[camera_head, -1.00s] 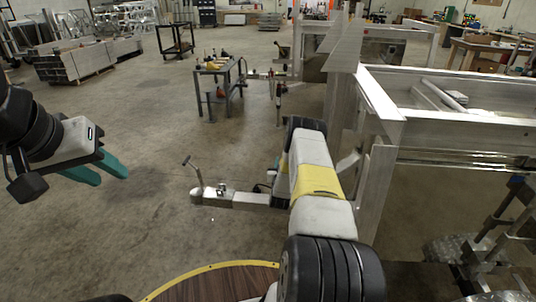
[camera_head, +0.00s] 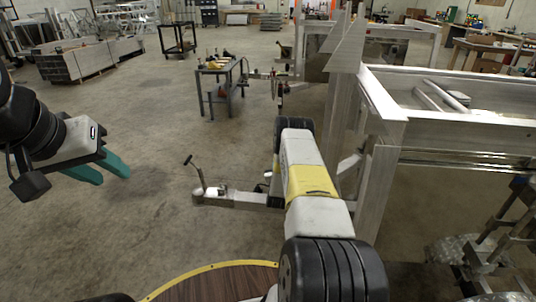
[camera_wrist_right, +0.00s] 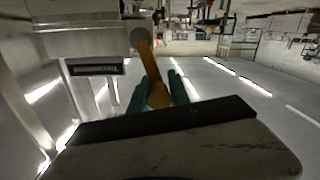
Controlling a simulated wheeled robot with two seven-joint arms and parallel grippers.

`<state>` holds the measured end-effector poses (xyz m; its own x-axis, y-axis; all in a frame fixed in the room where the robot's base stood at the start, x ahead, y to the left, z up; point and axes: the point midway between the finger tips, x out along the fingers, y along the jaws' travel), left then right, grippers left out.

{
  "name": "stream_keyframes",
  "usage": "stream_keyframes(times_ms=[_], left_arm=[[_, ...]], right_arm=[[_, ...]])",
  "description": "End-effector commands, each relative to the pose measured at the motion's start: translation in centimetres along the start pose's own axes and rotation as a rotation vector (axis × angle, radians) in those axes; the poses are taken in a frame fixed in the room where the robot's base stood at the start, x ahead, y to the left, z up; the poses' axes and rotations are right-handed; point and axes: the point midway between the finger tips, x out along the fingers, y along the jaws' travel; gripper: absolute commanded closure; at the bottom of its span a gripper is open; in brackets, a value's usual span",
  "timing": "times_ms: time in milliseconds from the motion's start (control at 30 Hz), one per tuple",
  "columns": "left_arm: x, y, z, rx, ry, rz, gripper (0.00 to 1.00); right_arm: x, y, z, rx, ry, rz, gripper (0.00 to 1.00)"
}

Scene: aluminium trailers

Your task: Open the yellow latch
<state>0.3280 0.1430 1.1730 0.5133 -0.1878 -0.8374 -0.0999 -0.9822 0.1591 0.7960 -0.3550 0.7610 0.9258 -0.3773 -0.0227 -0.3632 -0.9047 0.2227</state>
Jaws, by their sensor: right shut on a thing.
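The yellow latch (camera_wrist_right: 151,68) shows in the right wrist view as an orange-yellow lever. It runs down at a slant from a round grey pivot on the trailer's metal side to between my teal fingers. My right gripper (camera_wrist_right: 158,88) is shut on the lever's lower end. In the head view, my own right arm hides the right gripper and the latch. My left gripper (camera_head: 112,178) hangs at the left of the head view over bare floor. Its teal fingers are apart and hold nothing.
The aluminium trailer (camera_head: 440,128) fills the right side of the head view, with its drawbar and coupling (camera_head: 215,193) reaching left. A dark tool table (camera_head: 220,75) stands farther back.

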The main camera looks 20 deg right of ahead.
Motion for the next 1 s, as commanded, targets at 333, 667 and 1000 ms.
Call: stream_keyframes(times_ms=[333,667,1000], left_arm=[[0.0,0.0,0.0,0.000,0.000,0.000,0.64],[0.0,0.0,0.0,0.000,0.000,0.000,0.64],[0.0,0.0,0.0,0.000,0.000,0.000,0.64]], right_arm=[[-0.1,-1.5,1.0,-0.238,-0.025,-0.001,1.00],[0.0,-2.9,2.2,-0.548,-0.048,0.003,1.00],[0.1,-3.8,3.5,-0.812,-0.066,0.007,1.00]])
